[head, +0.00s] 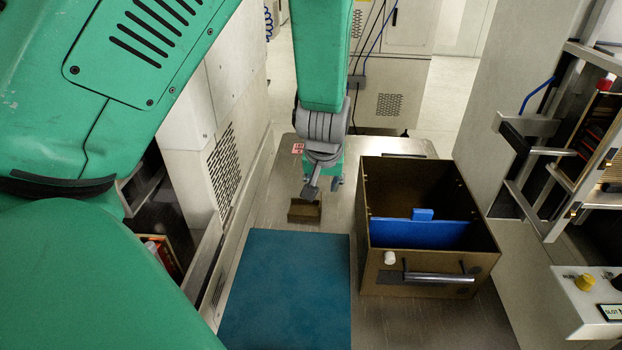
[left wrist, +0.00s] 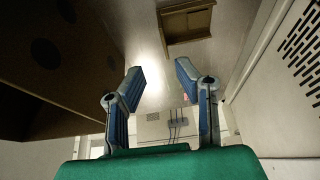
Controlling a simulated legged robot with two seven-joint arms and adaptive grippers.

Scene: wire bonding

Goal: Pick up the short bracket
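The short bracket (head: 305,213) is a small brown angular piece on the metal worktop, just behind the blue mat. My left gripper (head: 323,186) is over the worktop, close to the bracket and slightly behind and right of it in the head view. In the left wrist view the bracket (left wrist: 187,22) lies beyond the fingertips, toward the upper right. The left gripper (left wrist: 160,70) has its two blue-grey fingers apart with nothing between them. The bracket is outside the fingers. My right gripper is in neither view.
A brown open box (head: 470,215) with a blue divider (head: 420,233) and a front handle stands right of the bracket. A blue mat (head: 285,290) lies in front, clear. A pale machine cabinet (head: 205,120) borders the left side. A rack (head: 560,150) stands at right.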

